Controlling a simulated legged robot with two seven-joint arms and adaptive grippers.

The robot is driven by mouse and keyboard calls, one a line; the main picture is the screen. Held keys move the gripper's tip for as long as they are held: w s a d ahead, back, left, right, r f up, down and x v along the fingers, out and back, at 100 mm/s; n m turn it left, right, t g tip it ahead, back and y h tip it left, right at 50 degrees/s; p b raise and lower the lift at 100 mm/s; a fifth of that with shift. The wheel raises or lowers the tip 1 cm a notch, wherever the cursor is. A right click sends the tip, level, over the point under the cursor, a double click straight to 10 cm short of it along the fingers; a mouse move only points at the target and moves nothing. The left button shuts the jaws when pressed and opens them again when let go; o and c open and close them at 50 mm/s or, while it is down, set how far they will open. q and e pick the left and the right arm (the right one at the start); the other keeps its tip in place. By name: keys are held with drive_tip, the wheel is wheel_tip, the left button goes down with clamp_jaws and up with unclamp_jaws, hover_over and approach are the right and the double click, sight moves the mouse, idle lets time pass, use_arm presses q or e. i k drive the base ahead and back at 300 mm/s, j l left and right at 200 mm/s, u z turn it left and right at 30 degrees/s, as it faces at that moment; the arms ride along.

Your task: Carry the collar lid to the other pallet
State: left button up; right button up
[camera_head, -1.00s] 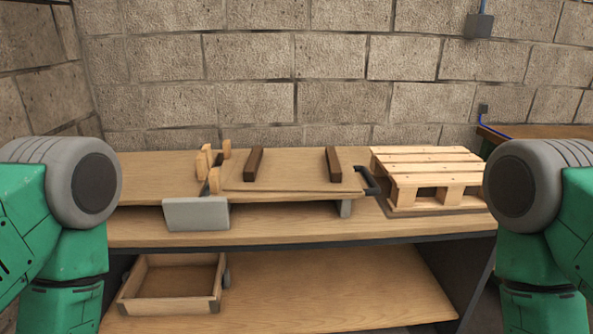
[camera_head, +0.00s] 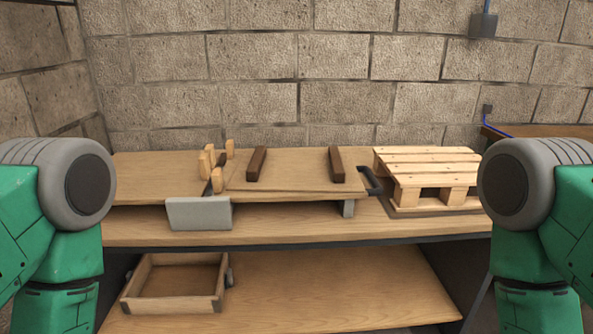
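A flat wooden board with two dark brown bars across it, apparently the collar lid (camera_head: 293,175), lies on the raised left part of the bench. A black handle (camera_head: 371,181) shows at its right end. A slatted wooden pallet (camera_head: 428,170) stands on the right of the bench, its top empty. I cannot make out another pallet under the lid. My two green arms show at the left and right edges, away from the bench things. Neither gripper is in the picture.
A grey plate (camera_head: 199,213) hangs at the raised surface's front, near several small wooden blocks (camera_head: 218,170). An open wooden box (camera_head: 177,284) sits on the lower shelf (camera_head: 330,290). A stone wall (camera_head: 270,60) stands close behind.

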sight(439, 162)
drive_tip(key=i+j, duration=0.1)
drive_tip(key=i, duration=0.9)
